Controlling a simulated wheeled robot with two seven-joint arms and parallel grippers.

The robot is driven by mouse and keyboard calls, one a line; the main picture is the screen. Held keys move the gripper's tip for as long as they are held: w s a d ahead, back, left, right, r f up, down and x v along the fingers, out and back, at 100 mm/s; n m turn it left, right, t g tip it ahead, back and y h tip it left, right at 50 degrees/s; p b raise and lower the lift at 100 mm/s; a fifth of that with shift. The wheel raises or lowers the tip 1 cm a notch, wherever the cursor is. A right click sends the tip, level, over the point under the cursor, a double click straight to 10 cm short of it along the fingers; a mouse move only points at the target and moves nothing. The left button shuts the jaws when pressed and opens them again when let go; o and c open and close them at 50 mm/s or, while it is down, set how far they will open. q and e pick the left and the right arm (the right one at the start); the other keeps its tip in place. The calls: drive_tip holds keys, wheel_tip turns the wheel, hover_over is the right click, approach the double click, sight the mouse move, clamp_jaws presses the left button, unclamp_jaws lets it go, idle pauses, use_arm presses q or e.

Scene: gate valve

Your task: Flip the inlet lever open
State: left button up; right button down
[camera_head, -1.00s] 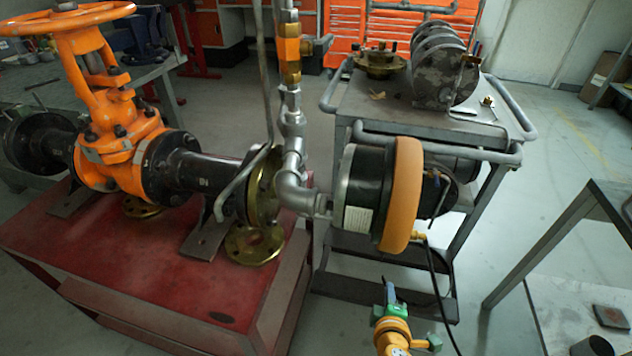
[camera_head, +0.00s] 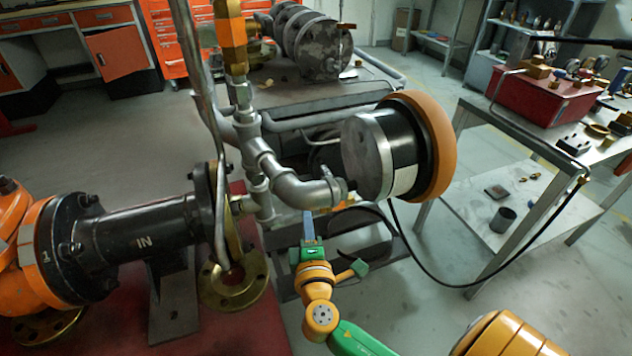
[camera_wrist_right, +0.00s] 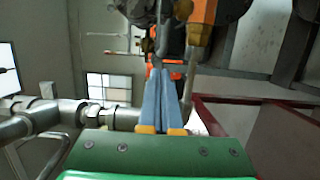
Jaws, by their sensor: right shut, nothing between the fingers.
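The black inlet pipe marked "IN" (camera_head: 143,242) lies at the left in the head view. Its brass flange meets grey pipe fittings (camera_head: 285,183), which rise to an orange and brass valve body (camera_head: 232,45). A long grey bent rod (camera_head: 207,85) runs beside that riser; I cannot tell whether it is the inlet lever. My right gripper (camera_head: 309,214) points up just below the grey elbow pipe, near the gauge-like drum. Its blue fingers (camera_wrist_right: 164,74) are shut and empty in the wrist view, with the orange and brass part (camera_wrist_right: 201,22) ahead to the right. My left gripper is out of view.
A black and silver drum with an orange rim (camera_head: 430,145) sticks out right of the pipe. A grey trolley (camera_head: 375,75) stands behind. A workbench with a red box (camera_head: 545,100) and a hanging black hose (camera_head: 440,280) are at the right. Open floor lies between.

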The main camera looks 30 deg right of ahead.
sight(325, 176)
drive_tip(key=w+d, duration=0.8)
drive_tip(key=shift+d+p, duration=0.2)
drive_tip(key=shift+p, duration=0.25)
drive_tip(key=d+m+g+h+b, duration=0.1)
drive_tip(key=h, duration=0.1)
drive_tip(key=d+m+g+h+b, duration=0.1)
drive_tip(key=m+b, duration=0.1)
drive_tip(key=shift+w+g+h, duration=0.15)
drive_tip(key=shift+g+h, duration=0.15)
drive_tip(key=shift+h, duration=0.1)
drive_tip(key=v, duration=0.7)
